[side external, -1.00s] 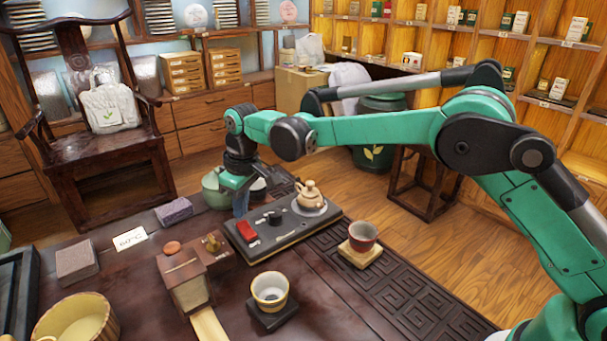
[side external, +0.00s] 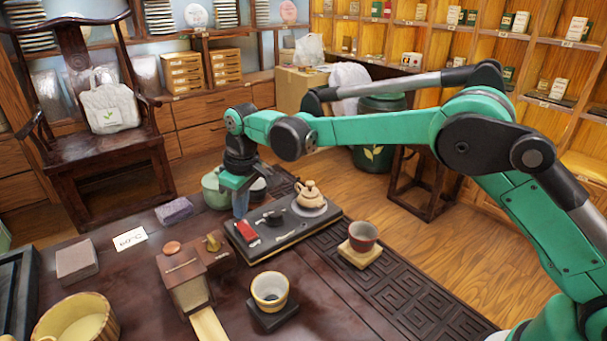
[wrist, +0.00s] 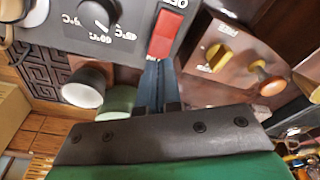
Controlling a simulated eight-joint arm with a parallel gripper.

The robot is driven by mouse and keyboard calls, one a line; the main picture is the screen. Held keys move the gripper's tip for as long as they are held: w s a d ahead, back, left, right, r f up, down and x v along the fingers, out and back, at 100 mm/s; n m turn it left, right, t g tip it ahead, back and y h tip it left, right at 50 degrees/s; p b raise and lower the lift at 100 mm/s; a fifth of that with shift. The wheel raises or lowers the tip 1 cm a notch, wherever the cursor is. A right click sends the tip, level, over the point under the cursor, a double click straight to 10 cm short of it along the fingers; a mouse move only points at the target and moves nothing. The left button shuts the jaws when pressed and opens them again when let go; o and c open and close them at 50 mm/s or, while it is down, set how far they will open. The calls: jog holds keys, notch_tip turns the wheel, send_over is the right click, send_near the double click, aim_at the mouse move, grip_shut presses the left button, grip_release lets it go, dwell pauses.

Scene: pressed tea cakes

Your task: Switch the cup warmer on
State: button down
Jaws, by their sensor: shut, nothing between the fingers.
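The cup warmer (side external: 285,240) is a long dark panel on the table, with a red switch (side external: 246,232), a black knob (side external: 274,217) and a round plate (side external: 310,208) bearing a small clay teapot (side external: 309,194). My gripper (side external: 240,212) is shut and empty, pointing down at the panel's left end by the red switch. In the wrist view, the shut fingertips (wrist: 158,64) lie at the near end of the red switch (wrist: 165,34). I cannot tell whether they touch it. The switch's tilt is unclear. The knob (wrist: 95,14) has white markings around it.
A green pot (side external: 212,190) stands close behind my gripper. A wooden box with a knob (side external: 186,284) is in front of the warmer. A red cup (side external: 363,236) and a pale cup (side external: 270,290) stand on small bases. A card (side external: 130,239) lies on the left.

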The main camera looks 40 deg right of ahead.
aim_at(244, 225)
jog(key=shift+f, duration=1.25)
dwell(0.6)
jog(key=shift+r, duration=3.55)
jog(key=s+d+r+m+t, duration=0.3)
jog(key=s+d+r, duration=0.4)
jog(key=s+d, duration=0.15)
jog(key=s+d+f+m+t, duration=0.1)
jog(key=s+d+f, duration=0.1)
jog(key=s, duration=0.4)
jog(key=s+d+f+m+t, duration=0.1)
jog(key=s+d+f+m, duration=0.1)
jog(key=s, duration=0.3)
jog(key=shift+s+d+f+t+h, duration=0.15)
jog(key=shift+s+d+t+h, duration=0.2)
jog(key=shift+d+h, duration=0.1)
